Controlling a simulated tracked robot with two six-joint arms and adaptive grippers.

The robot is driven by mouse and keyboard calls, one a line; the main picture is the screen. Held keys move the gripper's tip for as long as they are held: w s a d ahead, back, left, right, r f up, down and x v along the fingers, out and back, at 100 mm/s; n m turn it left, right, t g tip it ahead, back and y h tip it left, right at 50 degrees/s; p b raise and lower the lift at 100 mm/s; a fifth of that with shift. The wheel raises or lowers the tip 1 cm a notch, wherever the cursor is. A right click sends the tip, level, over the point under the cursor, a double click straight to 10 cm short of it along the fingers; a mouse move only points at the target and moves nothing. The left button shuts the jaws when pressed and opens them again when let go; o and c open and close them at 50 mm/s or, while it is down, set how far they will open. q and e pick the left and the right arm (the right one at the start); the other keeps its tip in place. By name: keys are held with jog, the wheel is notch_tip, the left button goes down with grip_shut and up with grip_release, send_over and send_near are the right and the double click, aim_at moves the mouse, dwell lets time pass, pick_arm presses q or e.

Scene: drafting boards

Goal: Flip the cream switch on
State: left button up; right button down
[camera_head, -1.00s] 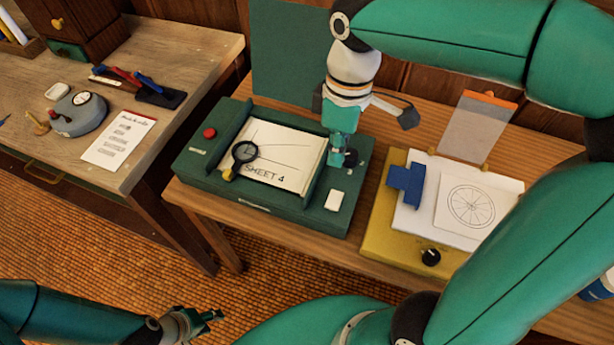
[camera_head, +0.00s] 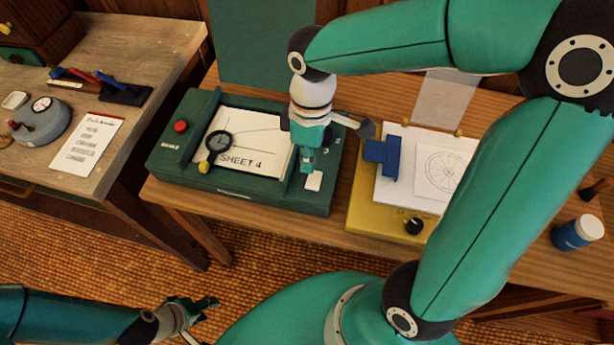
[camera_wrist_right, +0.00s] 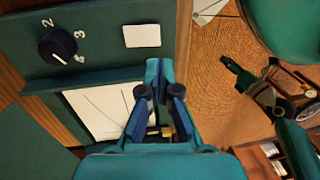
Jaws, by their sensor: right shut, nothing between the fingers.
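The cream switch (camera_head: 314,180) is a small pale rectangular plate at the front right of the green drafting board (camera_head: 160,160). It also shows in the wrist view (camera_wrist_right: 142,36), and I cannot tell its tilt. My right gripper (camera_head: 306,168) is shut and empty, pointing down just behind the switch in the head view. In the wrist view the right gripper's fingers (camera_wrist_right: 167,72) are together, close to the switch; I cannot tell whether they touch it. My left gripper (camera_head: 208,304) hangs away from the boards over the floor, and its jaw opening is unclear.
The green board carries a red button (camera_head: 181,126), a magnifier (camera_head: 218,141), a sheet and a numbered black knob (camera_wrist_right: 57,47). A yellow board (camera_head: 370,218) with a blue clamp (camera_head: 383,153) and a black knob (camera_head: 413,226) stands to the right. A blue jar (camera_head: 577,233) is further right.

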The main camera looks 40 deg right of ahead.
aim_at(306, 188)
pick_arm(q)
jog(key=shift+r, duration=0.1)
pick_arm(e)
jog(key=f, duration=0.6)
jog(key=shift+s+a, duration=0.3)
jog(key=shift+a, duration=0.05)
